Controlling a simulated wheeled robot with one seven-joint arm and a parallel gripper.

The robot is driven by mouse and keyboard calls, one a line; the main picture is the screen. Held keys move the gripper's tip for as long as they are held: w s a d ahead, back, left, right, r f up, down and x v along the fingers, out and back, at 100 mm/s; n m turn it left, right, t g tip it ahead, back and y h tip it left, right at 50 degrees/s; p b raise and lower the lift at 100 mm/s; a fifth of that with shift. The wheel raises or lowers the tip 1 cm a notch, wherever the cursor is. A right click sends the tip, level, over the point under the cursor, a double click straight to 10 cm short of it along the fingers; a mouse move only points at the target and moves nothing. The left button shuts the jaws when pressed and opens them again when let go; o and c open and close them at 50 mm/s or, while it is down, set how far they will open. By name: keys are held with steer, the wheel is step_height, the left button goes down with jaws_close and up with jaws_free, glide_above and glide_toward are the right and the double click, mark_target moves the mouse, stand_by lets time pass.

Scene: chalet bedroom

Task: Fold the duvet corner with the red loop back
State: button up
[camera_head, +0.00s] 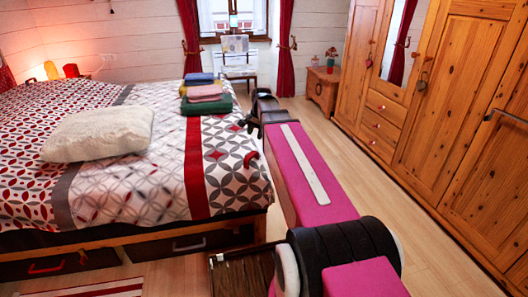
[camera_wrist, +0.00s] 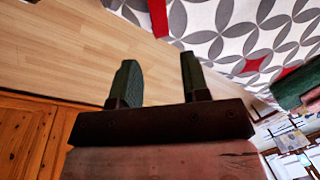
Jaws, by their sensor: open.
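The duvet (camera_head: 160,180) covers the bed, patterned in white, grey and red. The red loop (camera_head: 250,158) stands up on it near its right edge, by the front right corner. In the wrist view the duvet (camera_wrist: 225,25) fills the upper right, and a red piece (camera_wrist: 158,18) at its edge looks like the loop. My gripper (camera_wrist: 158,68) is open, with nothing between its fingers. In the head view my gripper (camera_head: 244,122) is beside the bed's right edge, farther back than the loop and apart from it. Its fingertips are small and dark there.
Folded towels (camera_head: 206,99) lie on the bed close to my gripper. A cream pillow (camera_head: 98,134) lies on the duvet. Wooden wardrobes (camera_head: 440,120) line the right side. Bare floor (camera_head: 350,165) lies between bed and wardrobes.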

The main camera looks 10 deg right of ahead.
mark_target(253, 151)
steer(key=f, duration=0.3)
steer(key=w+f, duration=0.1)
steer(key=f, duration=0.2)
steer(key=a+f, duration=0.1)
steer(key=f, duration=0.3)
steer(key=shift+w, duration=0.4)
steer(key=shift+d, duration=0.1)
jaws_close()
